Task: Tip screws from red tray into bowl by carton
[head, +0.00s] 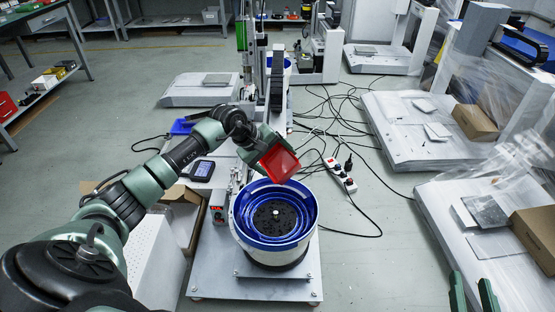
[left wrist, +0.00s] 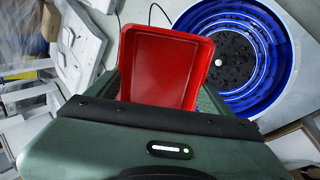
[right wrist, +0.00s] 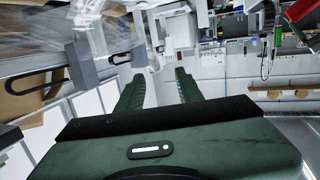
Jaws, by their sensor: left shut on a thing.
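The red tray (head: 281,163) is tipped steeply above the far rim of the blue-lined round bowl (head: 240,213). My left gripper (head: 264,145) is shut on the tray's edge. In the left wrist view the tray (left wrist: 165,65) looks empty inside, and the bowl (left wrist: 277,58) is beside it. Small dark pieces, seemingly screws (left wrist: 231,57), lie on the bowl's floor around a central knob. An open carton (head: 182,195) stands left of the bowl. My right gripper (head: 472,297) is open and empty at the lower right; its fingers show apart in the right wrist view (right wrist: 157,84).
The bowl stands on a grey base plate (head: 215,284). A dark handheld screen (head: 202,171) lies behind the carton. A power strip (head: 340,174) and black cables lie on the floor to the right. White machine bases with brown boxes (head: 476,122) line the right side.

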